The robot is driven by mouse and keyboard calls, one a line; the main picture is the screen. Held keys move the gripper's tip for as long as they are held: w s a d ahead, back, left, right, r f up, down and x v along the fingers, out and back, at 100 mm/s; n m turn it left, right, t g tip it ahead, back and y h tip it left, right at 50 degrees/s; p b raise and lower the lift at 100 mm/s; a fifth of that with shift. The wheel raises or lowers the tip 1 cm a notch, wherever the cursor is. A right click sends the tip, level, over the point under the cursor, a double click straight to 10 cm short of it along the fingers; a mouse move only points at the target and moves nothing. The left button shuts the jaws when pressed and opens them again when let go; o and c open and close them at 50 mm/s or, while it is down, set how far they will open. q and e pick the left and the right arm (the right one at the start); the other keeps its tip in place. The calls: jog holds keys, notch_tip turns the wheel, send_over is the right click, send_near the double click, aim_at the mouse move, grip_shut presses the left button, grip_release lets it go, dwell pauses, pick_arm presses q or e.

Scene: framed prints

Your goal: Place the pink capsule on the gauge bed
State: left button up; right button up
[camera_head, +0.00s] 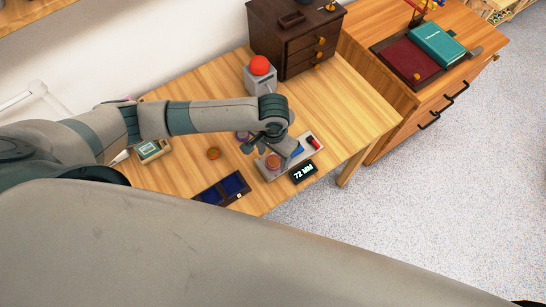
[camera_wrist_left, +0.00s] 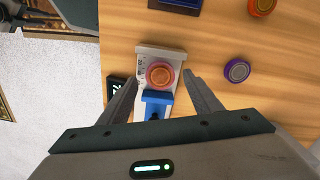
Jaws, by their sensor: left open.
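The pink capsule (camera_wrist_left: 160,74), a round reddish-pink disc, sits on the pale gauge bed (camera_wrist_left: 146,54), against or very near the blue jaw (camera_wrist_left: 157,103) of the gauge. In the head view the capsule (camera_head: 273,162) shows at the near left end of the gauge (camera_head: 267,174). My left gripper (camera_wrist_left: 160,76) is open, with one finger on each side of the capsule and a gap at both sides. In the head view the left gripper (camera_head: 262,147) is just above the gauge and hides part of it.
A "72 MM" display (camera_head: 303,172) stands beside the gauge. An orange capsule (camera_head: 214,153) and a purple capsule (camera_wrist_left: 237,71) lie on the table. A dark blue tray (camera_head: 222,190) is at the near edge. A red button box (camera_head: 260,82) and brown drawers (camera_head: 290,45) stand behind.

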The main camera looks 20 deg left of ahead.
aim_at(273, 161)
pick_arm(q)
notch_tip(273, 161, up, 10)
jog(key=b, duration=0.2)
jog(key=shift+r, duration=0.2)
dwell(1.3)
